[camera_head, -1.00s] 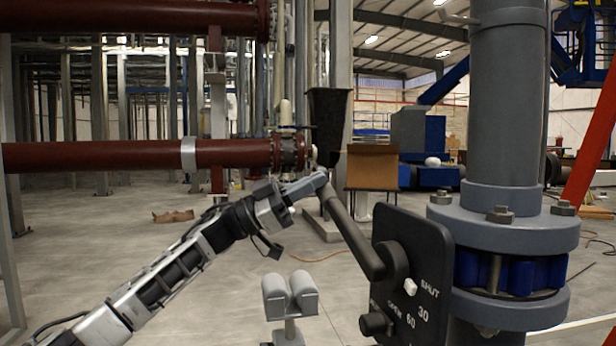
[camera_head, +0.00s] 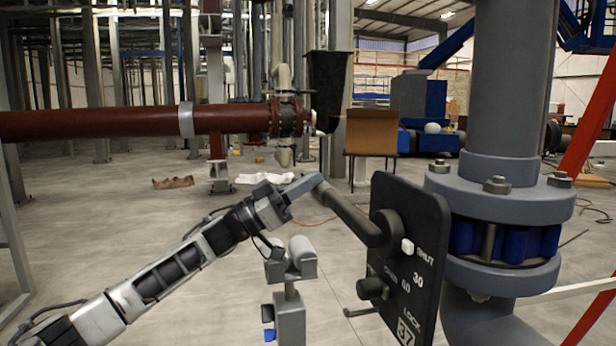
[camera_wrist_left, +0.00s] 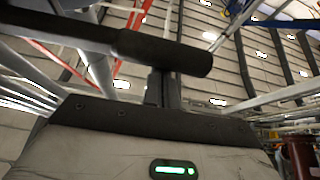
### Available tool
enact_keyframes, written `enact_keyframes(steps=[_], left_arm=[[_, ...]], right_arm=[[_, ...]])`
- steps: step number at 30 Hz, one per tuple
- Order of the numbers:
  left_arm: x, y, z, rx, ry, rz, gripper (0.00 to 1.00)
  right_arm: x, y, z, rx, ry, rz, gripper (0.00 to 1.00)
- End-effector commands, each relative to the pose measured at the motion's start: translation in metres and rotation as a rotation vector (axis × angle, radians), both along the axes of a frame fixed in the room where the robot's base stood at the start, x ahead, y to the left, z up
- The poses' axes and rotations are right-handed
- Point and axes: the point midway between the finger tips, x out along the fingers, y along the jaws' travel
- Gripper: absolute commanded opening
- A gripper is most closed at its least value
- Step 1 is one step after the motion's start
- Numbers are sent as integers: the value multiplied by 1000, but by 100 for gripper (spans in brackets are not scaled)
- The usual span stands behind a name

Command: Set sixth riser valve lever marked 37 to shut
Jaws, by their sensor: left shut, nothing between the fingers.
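The black plate (camera_head: 424,222) beside the grey riser carries the labels SHUT, 30, 60, OPEN and LOCK, with a 37 tag (camera_head: 406,332) at the bottom. The dark lever (camera_head: 350,212) runs from its pivot up and left, away from the plate. A white marker (camera_head: 407,246) sits beside the word SHUT. My left gripper (camera_head: 306,186) is shut and empty, its fingertips at the lever's free end, seemingly touching it. In the left wrist view the lever bar (camera_wrist_left: 170,50) crosses in front of the shut fingers (camera_wrist_left: 163,88). My right gripper is out of view.
A dark knob (camera_head: 372,288) projects from the plate below the lever. A grey post with a cradle top (camera_head: 290,300) stands below my left gripper. The flanged riser (camera_head: 500,190) is close on the right. Open floor lies left.

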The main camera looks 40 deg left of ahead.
Motion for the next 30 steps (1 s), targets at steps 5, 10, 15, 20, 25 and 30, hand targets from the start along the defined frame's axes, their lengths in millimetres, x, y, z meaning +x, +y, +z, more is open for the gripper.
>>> enact_keyframes(steps=[5,10,15,20,25,30], left_arm=[[1,0,0,3,5,0,0],[0,0,21,2,3,-1,0],[-2,2,51,2,2,-5,0],[-28,25,13,4,8,-4,0],[-49,42,1,4,6,-4,0],[-61,53,-6,1,4,-6,0]], right_arm=[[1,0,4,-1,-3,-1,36],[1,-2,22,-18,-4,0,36],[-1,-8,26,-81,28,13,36],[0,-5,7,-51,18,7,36],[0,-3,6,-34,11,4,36],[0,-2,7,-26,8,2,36]])
